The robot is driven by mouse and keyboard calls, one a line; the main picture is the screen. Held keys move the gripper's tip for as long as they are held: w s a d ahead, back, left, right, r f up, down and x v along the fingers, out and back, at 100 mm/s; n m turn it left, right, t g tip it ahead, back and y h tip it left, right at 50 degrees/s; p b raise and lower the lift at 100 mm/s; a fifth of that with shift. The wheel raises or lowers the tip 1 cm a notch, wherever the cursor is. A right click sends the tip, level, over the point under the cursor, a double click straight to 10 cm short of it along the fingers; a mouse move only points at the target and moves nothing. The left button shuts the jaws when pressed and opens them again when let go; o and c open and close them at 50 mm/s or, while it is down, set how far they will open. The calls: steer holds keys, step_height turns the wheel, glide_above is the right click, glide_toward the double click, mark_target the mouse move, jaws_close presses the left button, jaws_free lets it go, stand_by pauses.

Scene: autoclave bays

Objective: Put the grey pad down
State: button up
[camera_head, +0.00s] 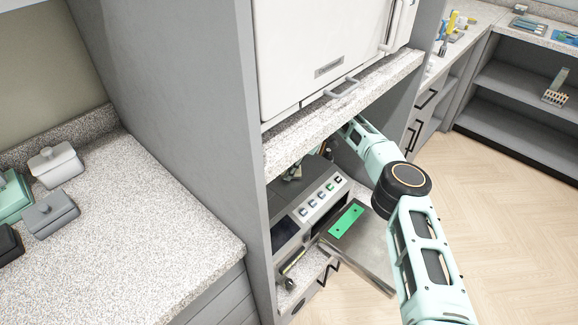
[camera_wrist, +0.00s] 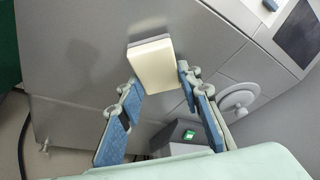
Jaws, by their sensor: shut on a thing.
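My gripper (camera_wrist: 159,80) shows in the wrist view, its two blue-padded fingers shut on a small block. This block, seemingly the grey pad (camera_wrist: 152,64), shows a pale cream face and a darker grey edge. It sits between the fingertips, tilted in the picture, in front of a grey machine surface. I cannot tell whether it touches that surface. In the head view my arm reaches under the speckled counter, and the counter edge hides most of the gripper and the pad.
A bench machine (camera_head: 312,208) with a button panel stands in the bay under the counter (camera_head: 340,105). A white cabinet (camera_head: 325,50) stands above. Lidded boxes (camera_head: 50,214) stand on the left counter, which has free room.

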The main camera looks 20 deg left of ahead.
mark_target(299, 169)
steer(key=shift+f, duration=0.25)
steer(key=o, duration=1)
steer(key=shift+f+b, duration=0.15)
steer(key=shift+b, duration=0.75)
steer(key=v, duration=0.3)
steer(key=d+v, duration=0.1)
steer(key=v, duration=0.2)
steer(key=shift+w+f, duration=0.2)
steer(key=shift+w, duration=0.05)
steer(key=w+d, duration=0.1)
steer(key=d, duration=0.2)
steer(key=w+d, duration=0.1)
steer(key=d, duration=0.2)
steer(key=w+d, duration=0.2)
steer(key=d, duration=0.2)
steer(key=shift+f, duration=0.15)
